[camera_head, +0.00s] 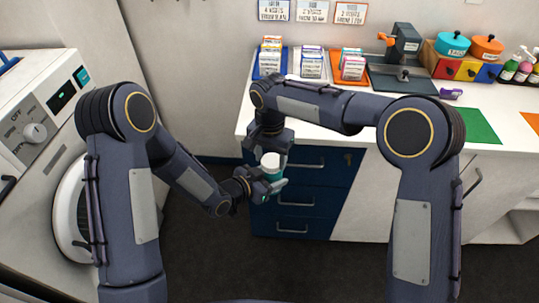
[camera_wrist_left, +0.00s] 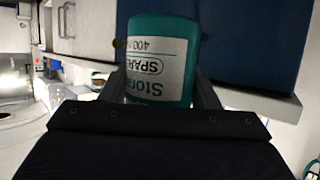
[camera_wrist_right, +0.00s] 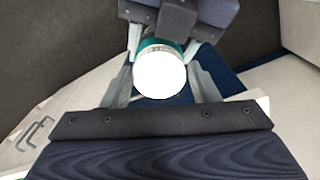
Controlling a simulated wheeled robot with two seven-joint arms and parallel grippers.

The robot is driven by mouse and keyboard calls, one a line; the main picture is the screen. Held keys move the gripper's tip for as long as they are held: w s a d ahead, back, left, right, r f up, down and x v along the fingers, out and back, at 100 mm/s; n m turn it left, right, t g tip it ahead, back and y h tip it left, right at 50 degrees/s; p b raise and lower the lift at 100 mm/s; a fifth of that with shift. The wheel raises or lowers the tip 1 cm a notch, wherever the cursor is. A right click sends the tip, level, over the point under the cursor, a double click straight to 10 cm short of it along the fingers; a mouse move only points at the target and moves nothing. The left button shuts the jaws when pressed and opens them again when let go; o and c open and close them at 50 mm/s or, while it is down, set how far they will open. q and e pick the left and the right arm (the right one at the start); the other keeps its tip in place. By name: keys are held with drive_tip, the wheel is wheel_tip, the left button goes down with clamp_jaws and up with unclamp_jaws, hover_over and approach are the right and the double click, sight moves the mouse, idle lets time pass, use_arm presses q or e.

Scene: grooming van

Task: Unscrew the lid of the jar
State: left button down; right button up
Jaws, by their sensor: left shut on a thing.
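The jar is teal with a white label, and it shows in the left wrist view (camera_wrist_left: 163,50) with its lettering upside down. In the head view the jar (camera_head: 273,188) is held in the air in front of the blue drawers. Its white lid (camera_head: 270,161) is on top and faces the right wrist camera (camera_wrist_right: 160,76). My left gripper (camera_head: 272,184) is shut on the jar's body from the side. My right gripper (camera_head: 271,153) points down from above, its open fingers on either side of the lid, with a gap at the right finger. The lid is hidden in the left wrist view.
A white counter (camera_head: 350,120) with blue drawers (camera_head: 310,180) stands behind the jar. It bears card stacks, a dark tray, coloured boxes with teal and orange pots (camera_head: 487,47), and bottles. A washing machine (camera_head: 35,125) stands at left. The floor below is clear.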

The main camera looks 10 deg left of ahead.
drive_tip(key=shift+a+r, duration=0.1)
drive_tip(key=shift+a, duration=0.15)
drive_tip(key=c, duration=0.5)
drive_tip(key=n, duration=0.3)
drive_tip(key=shift+s+a+r, duration=0.1)
drive_tip(key=o, duration=1.1)
drive_tip(key=shift+d, duration=0.2)
wheel_tip(320, 180, up, 4)
drive_tip(key=shift+r, duration=0.1)
drive_tip(key=shift+c, duration=0.3)
drive_tip(key=shift+d+r+m, duration=0.25)
drive_tip(key=shift+r+m, duration=0.45)
drive_tip(key=shift+r, duration=0.05)
drive_tip(key=shift+d+r+m, duration=0.2)
drive_tip(key=shift+r+m, duration=0.5)
drive_tip(key=shift+r, duration=0.05)
drive_tip(key=shift+f, duration=3.9)
